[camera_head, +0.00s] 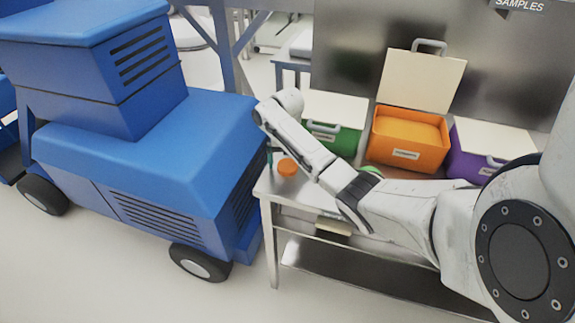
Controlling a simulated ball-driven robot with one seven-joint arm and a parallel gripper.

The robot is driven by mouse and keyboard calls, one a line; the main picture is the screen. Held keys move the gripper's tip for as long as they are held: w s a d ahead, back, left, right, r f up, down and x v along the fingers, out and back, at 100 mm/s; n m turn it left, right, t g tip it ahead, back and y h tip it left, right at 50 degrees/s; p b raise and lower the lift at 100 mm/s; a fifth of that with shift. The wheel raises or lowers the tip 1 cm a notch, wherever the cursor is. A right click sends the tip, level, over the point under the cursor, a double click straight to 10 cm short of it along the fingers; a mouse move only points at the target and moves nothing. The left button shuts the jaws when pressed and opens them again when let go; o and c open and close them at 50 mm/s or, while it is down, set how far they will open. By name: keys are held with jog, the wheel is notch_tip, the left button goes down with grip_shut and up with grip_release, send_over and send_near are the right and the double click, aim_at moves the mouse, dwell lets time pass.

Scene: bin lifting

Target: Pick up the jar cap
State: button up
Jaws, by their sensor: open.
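A small round orange cap (287,167) lies on the left end of the metal table, near its corner. It looks like the jar cap, though its detail is too small to tell. My white arm reaches in from the right across the table, and its wrist is bent above and behind the cap in the picture. A thin teal object (269,157) shows just left of the cap, and a green round item (371,170) is partly hidden behind my arm.
An open orange bin (408,139) stands at the table's back, between a green bin (333,138) and a purple bin (475,150). A large blue machine (150,165) stands close to the left of the metal table (267,187). A lower shelf (350,274) runs beneath.

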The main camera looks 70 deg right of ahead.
jog(key=shift+f, duration=0.25)
jog(key=shift+c, duration=0.4)
jog(key=c, duration=1)
